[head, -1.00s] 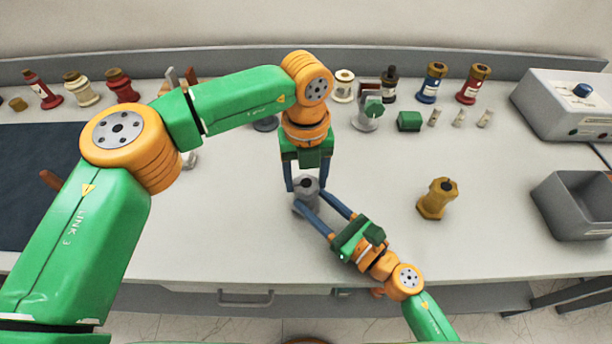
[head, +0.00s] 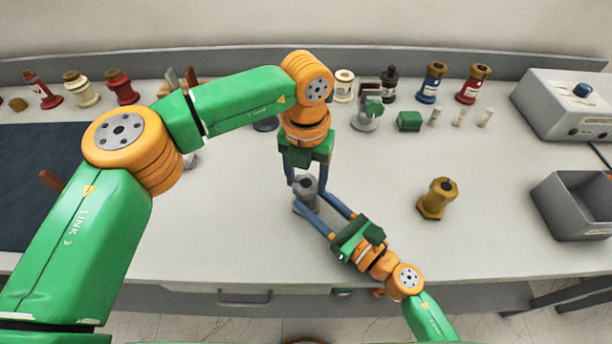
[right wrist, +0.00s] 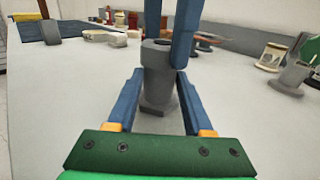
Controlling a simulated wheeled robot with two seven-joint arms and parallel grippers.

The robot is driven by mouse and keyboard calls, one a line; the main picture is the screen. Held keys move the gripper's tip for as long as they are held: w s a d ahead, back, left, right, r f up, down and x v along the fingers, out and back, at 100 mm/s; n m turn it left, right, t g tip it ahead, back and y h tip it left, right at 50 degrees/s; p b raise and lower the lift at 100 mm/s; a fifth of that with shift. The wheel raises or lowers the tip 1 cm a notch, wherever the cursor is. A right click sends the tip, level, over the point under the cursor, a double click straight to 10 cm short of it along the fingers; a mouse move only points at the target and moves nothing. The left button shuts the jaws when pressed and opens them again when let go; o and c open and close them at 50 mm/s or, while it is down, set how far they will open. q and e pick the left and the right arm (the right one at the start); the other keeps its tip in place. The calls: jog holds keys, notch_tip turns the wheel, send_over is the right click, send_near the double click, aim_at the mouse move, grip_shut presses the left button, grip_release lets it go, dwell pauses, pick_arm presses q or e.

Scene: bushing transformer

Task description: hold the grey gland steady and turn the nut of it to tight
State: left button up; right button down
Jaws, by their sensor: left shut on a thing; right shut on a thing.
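The grey gland (head: 305,192) stands upright on the table in the head view, and it also shows in the right wrist view (right wrist: 157,82). My left gripper (head: 306,180) comes from above and behind and is shut on the gland's upper part, its nut. My right gripper (head: 309,204) reaches in from the front right and is shut on the gland's lower body. In the right wrist view my left gripper's blue fingers cover part of the nut. The gland's dark top opening shows between the fingers.
A brass-coloured gland (head: 437,198) stands to the right on clear table. A grey bin (head: 577,205) and a grey box with a blue knob (head: 570,104) are at the right. Several bushings, a green block (head: 409,121) and small parts line the back. A dark mat (head: 40,180) lies left.

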pick_arm(q)
jog(key=m, duration=0.4)
jog(key=shift+m, duration=0.3)
jog(key=m, duration=0.3)
jog(key=shift+m, duration=0.4)
jog(key=m, duration=0.3)
pick_arm(e)
jog(key=shift+f, duration=0.1)
pick_arm(q)
jog(key=shift+m, duration=1.9)
jog(key=o, duration=1.4)
jog(key=shift+r, duration=0.1)
